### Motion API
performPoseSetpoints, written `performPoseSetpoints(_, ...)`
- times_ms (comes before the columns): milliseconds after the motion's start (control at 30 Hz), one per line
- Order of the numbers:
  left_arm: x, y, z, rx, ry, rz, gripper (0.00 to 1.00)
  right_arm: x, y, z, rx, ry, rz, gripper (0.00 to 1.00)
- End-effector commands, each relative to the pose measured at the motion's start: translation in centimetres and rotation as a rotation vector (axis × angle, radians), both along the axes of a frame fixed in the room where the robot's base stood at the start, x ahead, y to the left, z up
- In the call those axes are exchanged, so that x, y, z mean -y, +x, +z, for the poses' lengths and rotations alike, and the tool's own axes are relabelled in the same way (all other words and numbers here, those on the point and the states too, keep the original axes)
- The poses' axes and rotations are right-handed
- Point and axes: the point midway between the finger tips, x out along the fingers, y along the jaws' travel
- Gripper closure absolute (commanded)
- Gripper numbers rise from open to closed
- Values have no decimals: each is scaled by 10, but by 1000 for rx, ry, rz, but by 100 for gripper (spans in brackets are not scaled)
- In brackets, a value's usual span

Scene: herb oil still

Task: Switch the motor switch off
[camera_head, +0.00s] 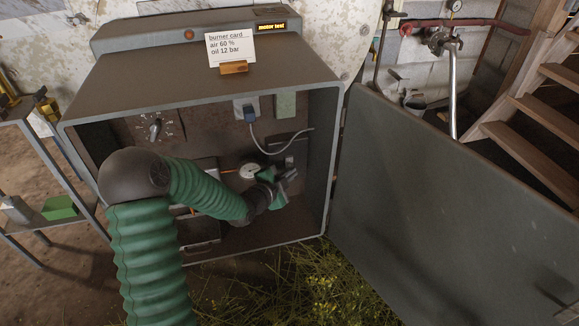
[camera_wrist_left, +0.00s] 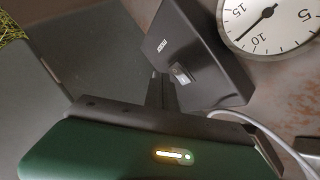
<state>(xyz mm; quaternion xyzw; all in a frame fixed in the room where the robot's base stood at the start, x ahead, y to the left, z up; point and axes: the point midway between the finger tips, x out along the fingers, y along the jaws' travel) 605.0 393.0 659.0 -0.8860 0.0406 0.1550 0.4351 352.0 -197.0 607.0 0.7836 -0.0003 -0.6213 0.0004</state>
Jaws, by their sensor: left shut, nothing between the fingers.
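The motor switch is a small rocker (camera_wrist_left: 182,73) on a dark box (camera_wrist_left: 205,50) with a short pale label too small to read surely. My left gripper (camera_head: 289,168) is inside the open cabinet, at the right of its back wall, and hides most of the box in the head view. In the left wrist view its dark fingers (camera_wrist_left: 163,88) are shut and empty, with their tips close to the box beside the rocker. I cannot tell whether they touch it. My right gripper is not in view.
A round gauge (camera_head: 249,170) sits left of the gripper. A dial (camera_head: 155,128) is at upper left. The open cabinet door (camera_head: 440,200) stands at right. A lit display (camera_head: 271,27) reads "motor test".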

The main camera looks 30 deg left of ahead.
Motion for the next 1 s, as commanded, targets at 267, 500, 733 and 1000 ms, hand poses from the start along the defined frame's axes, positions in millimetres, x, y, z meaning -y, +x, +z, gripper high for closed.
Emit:
performPoseSetpoints(267,0,0,0,0,0,0,100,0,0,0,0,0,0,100)
performPoseSetpoints(500,0,0,0,0,0,0,100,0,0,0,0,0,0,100)
performPoseSetpoints(733,-1,1,0,0,1,0,100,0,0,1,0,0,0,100)
performPoseSetpoints(1000,-6,5,1,-1,0,-1,100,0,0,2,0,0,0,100)
